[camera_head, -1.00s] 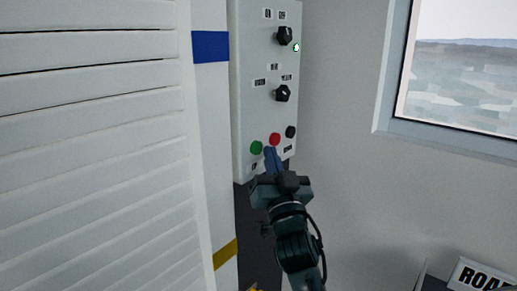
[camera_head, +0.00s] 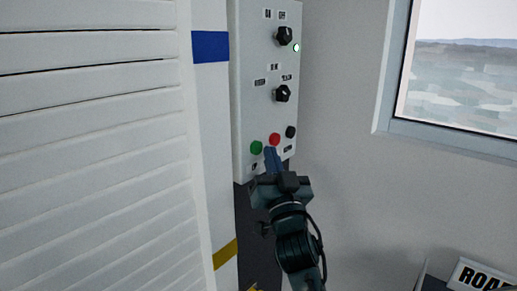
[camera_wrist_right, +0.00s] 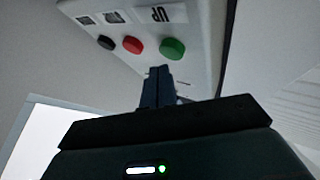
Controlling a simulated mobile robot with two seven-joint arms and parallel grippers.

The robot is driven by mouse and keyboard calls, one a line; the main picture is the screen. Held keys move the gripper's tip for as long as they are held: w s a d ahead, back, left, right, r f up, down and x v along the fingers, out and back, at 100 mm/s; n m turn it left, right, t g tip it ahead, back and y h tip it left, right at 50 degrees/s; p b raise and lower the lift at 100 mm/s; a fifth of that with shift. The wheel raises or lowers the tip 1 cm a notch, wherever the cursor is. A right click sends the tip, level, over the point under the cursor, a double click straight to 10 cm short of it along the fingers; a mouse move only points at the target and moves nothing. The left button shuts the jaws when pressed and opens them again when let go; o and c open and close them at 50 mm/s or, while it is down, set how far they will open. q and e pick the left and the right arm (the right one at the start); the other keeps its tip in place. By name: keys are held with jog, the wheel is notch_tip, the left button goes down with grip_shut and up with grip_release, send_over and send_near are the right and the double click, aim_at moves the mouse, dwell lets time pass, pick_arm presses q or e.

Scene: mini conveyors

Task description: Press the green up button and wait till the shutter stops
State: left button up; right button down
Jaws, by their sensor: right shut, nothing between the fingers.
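The green button (camera_head: 256,148) is at the lower left of the white control box (camera_head: 262,120). In the right wrist view the green button (camera_wrist_right: 172,48) sits beside the "UP" label (camera_wrist_right: 162,15). My right gripper (camera_head: 270,152) is shut and empty. In the right wrist view the fingertips (camera_wrist_right: 158,70) appear just short of the green button, with a small gap. The white slatted shutter (camera_head: 90,130) fills the left side. My left gripper is not in view.
A black button (camera_head: 291,131) and two black knobs (camera_head: 284,36) are also on the box, with a lit green lamp (camera_head: 296,47). A white post with blue and yellow bands (camera_head: 211,60) stands between shutter and box. A window (camera_head: 460,70) is at right.

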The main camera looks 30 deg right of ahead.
jog(key=shift+w, duration=0.15)
dwell(0.3)
jog(key=shift+w+a, duration=0.15)
jog(key=shift+w, duration=0.15)
